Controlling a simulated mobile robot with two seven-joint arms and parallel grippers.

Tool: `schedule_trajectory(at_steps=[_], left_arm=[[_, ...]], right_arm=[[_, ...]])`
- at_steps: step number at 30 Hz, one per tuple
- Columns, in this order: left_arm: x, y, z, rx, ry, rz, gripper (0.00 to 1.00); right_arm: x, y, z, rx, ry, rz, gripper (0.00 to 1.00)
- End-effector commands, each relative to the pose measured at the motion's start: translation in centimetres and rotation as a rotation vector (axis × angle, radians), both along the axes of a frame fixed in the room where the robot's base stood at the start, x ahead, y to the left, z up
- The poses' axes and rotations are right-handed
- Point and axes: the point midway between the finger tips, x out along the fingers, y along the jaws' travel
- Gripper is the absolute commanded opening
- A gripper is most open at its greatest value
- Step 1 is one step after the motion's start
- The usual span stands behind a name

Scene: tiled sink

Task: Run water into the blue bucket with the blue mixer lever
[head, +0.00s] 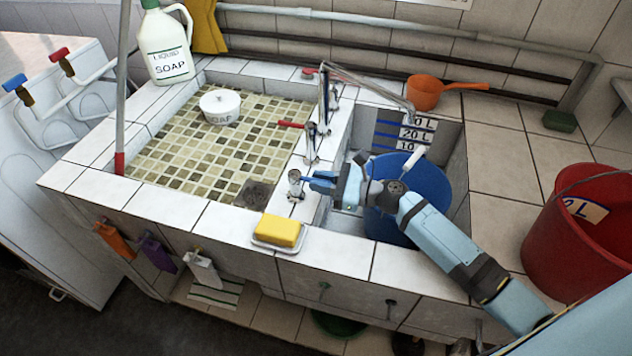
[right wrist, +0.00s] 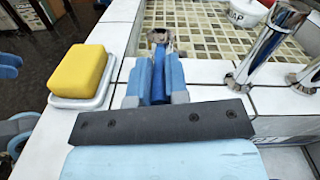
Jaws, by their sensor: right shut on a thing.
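The blue bucket (head: 433,181) stands in the right, deeper basin, partly hidden by my right arm. The chrome spout (head: 409,106) of the mixer reaches over its far side. I cannot make out any water. My right gripper (head: 312,181) is at the near chrome fitting (head: 295,186) on the tiled divider between the basins. In the right wrist view, the right gripper (right wrist: 158,78) is shut on the blue lever (right wrist: 158,92), which shows between its fingers, with the chrome fitting (right wrist: 160,37) beyond.
A yellow sponge (head: 278,230) lies on a white dish just in front of the fitting. Fittings with red levers (head: 291,124) stand farther back on the divider. An orange scoop (head: 425,92) lies behind the bucket. A red bucket (head: 560,245) stands at right.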

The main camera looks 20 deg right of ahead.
Motion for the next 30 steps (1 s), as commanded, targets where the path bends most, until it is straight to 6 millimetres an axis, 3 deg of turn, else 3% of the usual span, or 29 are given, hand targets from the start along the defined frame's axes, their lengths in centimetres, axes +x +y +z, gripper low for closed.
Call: schedule_trajectory(at_steps=[1, 2, 4, 5, 13, 17, 24, 30], left_arm=[[0.1, 0.0, 0.0, 0.000, -0.002, 0.000, 0.47], [0.1, 0.0, 0.1, 0.000, -0.002, 0.000, 0.47], [0.1, 0.0, 0.1, 0.001, -0.003, -0.001, 0.47], [0.1, 0.0, 0.1, 0.001, -0.003, -0.001, 0.47], [0.1, 0.3, 0.1, 0.010, -0.004, -0.006, 0.47], [0.0, 0.5, 1.0, 0.018, -0.009, -0.011, 0.47], [0.0, 0.7, 4.5, 0.039, -0.043, -0.023, 0.47], [-0.7, 0.8, 6.3, 0.057, -0.044, -0.033, 0.47]], right_arm=[[0.0, 0.0, 0.0, 0.000, 0.000, 0.001, 0.00], [0.0, 0.0, 0.0, -0.001, 0.001, 0.001, 0.22], [0.0, 0.0, 0.0, -0.001, 0.001, 0.001, 0.38], [0.0, 0.0, 0.0, -0.001, 0.001, 0.000, 0.40], [0.0, 0.0, 0.1, 0.000, 0.000, 0.000, 0.40], [0.0, 0.0, 1.2, 0.000, 0.000, 0.000, 0.40], [0.0, 0.0, 5.4, 0.000, 0.000, 0.000, 0.40], [0.0, 0.0, 9.0, 0.000, 0.000, 0.000, 0.40]])
